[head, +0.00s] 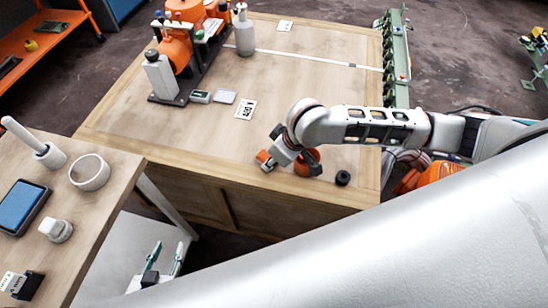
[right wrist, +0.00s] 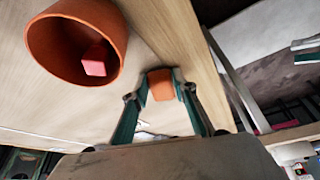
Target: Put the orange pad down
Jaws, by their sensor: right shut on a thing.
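My right gripper (right wrist: 160,88) is shut on the orange pad (right wrist: 160,84), a small rounded block between its teal fingertips. It holds the pad at the wooden table near the front edge; I cannot tell whether the pad touches the wood. In the head view the pad shows as a small orange patch (head: 264,157) beside my wrist, which hides most of that gripper. My left gripper (head: 164,266) is open and empty, low beside the table's front; a fingertip also shows at the upper right in the right wrist view.
An orange cup (right wrist: 62,62) with a pink block (right wrist: 95,62) inside stands close to the pad. A small black ring (head: 343,178) lies near the front edge. A printed card (head: 245,109) and an orange machine (head: 176,50) are farther back. Mid-table wood is clear.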

